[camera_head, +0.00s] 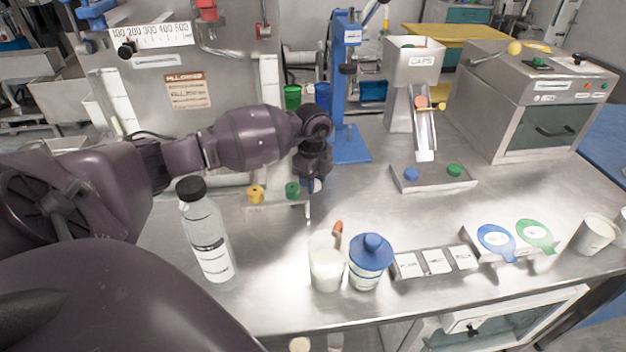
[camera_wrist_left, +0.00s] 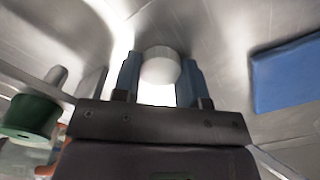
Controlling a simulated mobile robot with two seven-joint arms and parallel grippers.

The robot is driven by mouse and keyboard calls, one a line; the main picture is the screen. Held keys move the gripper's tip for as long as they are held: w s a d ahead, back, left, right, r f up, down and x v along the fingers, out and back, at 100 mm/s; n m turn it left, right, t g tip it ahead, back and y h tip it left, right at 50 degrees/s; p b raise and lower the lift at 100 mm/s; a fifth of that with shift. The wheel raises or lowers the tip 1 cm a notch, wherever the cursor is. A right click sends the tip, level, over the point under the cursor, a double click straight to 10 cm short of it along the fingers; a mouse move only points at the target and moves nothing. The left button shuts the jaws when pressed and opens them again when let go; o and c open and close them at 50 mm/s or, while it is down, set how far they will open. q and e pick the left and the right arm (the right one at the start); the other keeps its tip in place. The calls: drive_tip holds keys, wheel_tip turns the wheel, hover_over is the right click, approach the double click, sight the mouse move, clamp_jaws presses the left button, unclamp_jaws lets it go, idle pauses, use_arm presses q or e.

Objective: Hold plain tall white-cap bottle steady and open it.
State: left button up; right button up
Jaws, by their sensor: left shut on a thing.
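My left gripper (camera_head: 315,180) reaches in from the left and points down over the back middle of the steel table. In the left wrist view my left gripper (camera_wrist_left: 160,75) has its two blue fingers on either side of a round white cap (camera_wrist_left: 160,66), shut on the white-cap bottle. A pale part of the bottle (camera_wrist_left: 156,94) shows just below the cap; the rest is hidden behind the gripper. In the head view only a small pale bit shows at the fingertips. My right gripper is not in view.
A clear bottle with a black cap (camera_head: 207,235) stands at the front left. A white cup (camera_head: 326,272) and a blue-lidded container (camera_head: 370,262) stand at the front middle. Yellow (camera_head: 256,193) and green (camera_head: 292,189) knobs are just left of the gripper. A blue stand (camera_head: 350,145) is close behind right.

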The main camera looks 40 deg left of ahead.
use_arm(q)
drive_tip(key=o, duration=1)
drive_tip(key=shift+f, duration=0.1)
drive_tip(key=shift+r+p, duration=1.05)
drive_tip(key=shift+r, duration=5.1)
